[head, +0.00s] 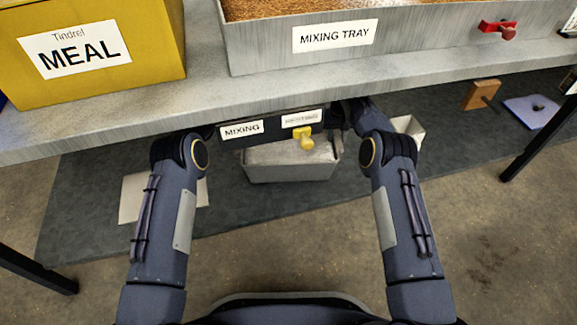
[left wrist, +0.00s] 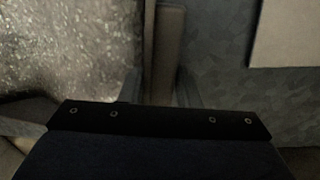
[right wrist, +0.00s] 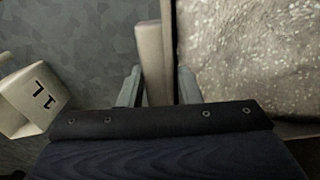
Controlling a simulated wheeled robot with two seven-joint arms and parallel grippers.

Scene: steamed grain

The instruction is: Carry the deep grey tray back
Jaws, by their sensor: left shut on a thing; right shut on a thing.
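The deep grey tray (head: 290,173) is below the worktop in the head view, partly hidden by a dark labelled strip. Its inside shows a pale speckled surface. In the left wrist view, a tray wall (left wrist: 166,50) stands between the fingers of my left gripper (left wrist: 160,88), which is shut on it. In the right wrist view, the opposite wall (right wrist: 153,65) stands between the fingers of my right gripper (right wrist: 158,85), also shut on it. In the head view my fingertips are mostly hidden under the worktop edge.
The grey worktop (head: 120,125) overhangs the tray. It bears a yellow meal box (head: 150,60) and a mixing tray (head: 420,40) of brown grain. The dark strip (head: 272,130) carries a yellow knob (head: 306,141). A white 1L container (right wrist: 30,100) and a pale sheet (left wrist: 285,35) flank the tray.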

